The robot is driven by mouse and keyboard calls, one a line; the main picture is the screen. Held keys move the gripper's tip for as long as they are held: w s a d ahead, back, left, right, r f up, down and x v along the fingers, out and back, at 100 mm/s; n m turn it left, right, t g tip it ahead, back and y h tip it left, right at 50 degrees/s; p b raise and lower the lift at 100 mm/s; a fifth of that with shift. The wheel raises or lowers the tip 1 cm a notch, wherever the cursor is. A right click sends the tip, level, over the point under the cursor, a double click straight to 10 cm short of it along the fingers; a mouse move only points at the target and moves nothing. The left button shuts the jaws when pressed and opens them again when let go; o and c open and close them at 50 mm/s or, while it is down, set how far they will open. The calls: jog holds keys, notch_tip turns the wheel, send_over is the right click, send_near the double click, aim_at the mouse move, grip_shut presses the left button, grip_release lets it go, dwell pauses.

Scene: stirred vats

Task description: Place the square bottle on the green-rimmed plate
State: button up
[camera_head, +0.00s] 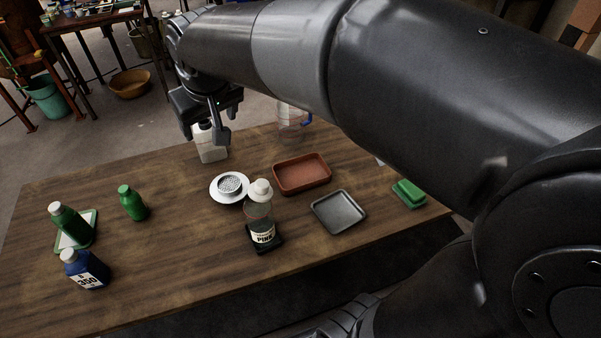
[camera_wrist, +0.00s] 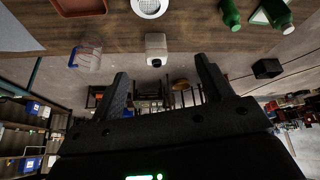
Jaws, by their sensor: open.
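A white square-sided bottle (camera_head: 212,152) stands at the far edge of the wooden table. It also shows in the wrist view (camera_wrist: 156,48), upright with its cap toward my gripper. My gripper (camera_head: 205,136) is open at this bottle; its fingers hide part of the bottle's top in the head view. In the wrist view the bottle lies ahead of the open fingers (camera_wrist: 163,72), with nothing held between them. The green-rimmed plate (camera_head: 63,243) is at the table's left, with a green white-capped bottle (camera_head: 71,224) on it. The plate also shows in the wrist view (camera_wrist: 260,16).
Another green bottle (camera_head: 131,203) and a blue labelled bottle (camera_head: 86,270) stand near the plate. A white dish with a strainer (camera_head: 229,186), PINE bottle (camera_head: 262,220), terracotta tray (camera_head: 302,174), grey tray (camera_head: 338,211), green sponge (camera_head: 408,194) and clear jug (camera_head: 290,120) stand elsewhere.

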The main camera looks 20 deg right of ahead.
jog(key=s+d+f+m, duration=0.1)
jog(key=s+d+f, duration=0.1)
jog(key=s+d, duration=0.4)
jog(key=s+d+f+m+h, duration=0.1)
jog(key=s+d+f+m, duration=0.1)
jog(key=s+d, duration=0.5)
jog(key=s, duration=0.4)
jog(key=shift+m, duration=0.3)
